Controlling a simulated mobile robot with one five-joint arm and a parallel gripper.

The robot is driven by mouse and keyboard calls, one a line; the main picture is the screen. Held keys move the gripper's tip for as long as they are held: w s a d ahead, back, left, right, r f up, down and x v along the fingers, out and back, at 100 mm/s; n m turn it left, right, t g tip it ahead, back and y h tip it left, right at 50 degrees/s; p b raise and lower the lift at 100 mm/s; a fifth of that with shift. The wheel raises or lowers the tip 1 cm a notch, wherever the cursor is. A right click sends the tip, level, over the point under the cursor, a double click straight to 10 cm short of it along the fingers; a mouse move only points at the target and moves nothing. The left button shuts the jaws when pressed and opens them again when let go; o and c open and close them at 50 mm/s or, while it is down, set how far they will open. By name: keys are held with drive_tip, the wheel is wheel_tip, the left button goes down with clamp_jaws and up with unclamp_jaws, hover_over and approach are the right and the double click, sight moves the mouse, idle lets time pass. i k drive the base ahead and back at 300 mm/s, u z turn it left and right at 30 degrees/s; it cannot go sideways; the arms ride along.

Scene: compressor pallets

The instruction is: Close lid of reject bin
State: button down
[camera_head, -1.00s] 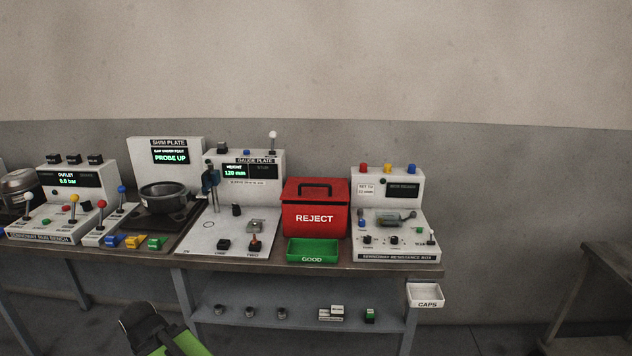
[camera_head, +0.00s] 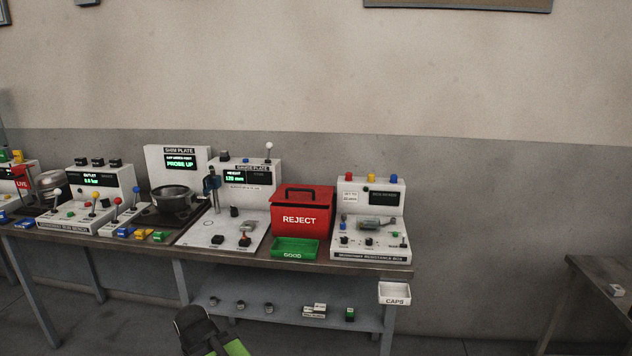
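The red reject bin (camera_head: 301,222) stands on the workbench, right of the gauge plate station, with white REJECT lettering on its front. Its red lid (camera_head: 303,194), with a black handle, lies over the top and looks down; whether it is fully seated I cannot tell. Part of my arm, black and green, shows at the bottom edge, below and left of the bin and well apart from it. My gripper's fingertips cannot be made out.
A green GOOD tray (camera_head: 295,247) sits in front of the bin. The resistance box (camera_head: 369,253) is right of it, the gauge plate station (camera_head: 222,238) left. A white CAPS tray (camera_head: 394,293) hangs at the bench's right end. Another table (camera_head: 602,272) stands far right, with floor between.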

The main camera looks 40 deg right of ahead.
sight(292, 192)
drive_tip(key=z, duration=0.25)
drive_tip(key=i, duration=1)
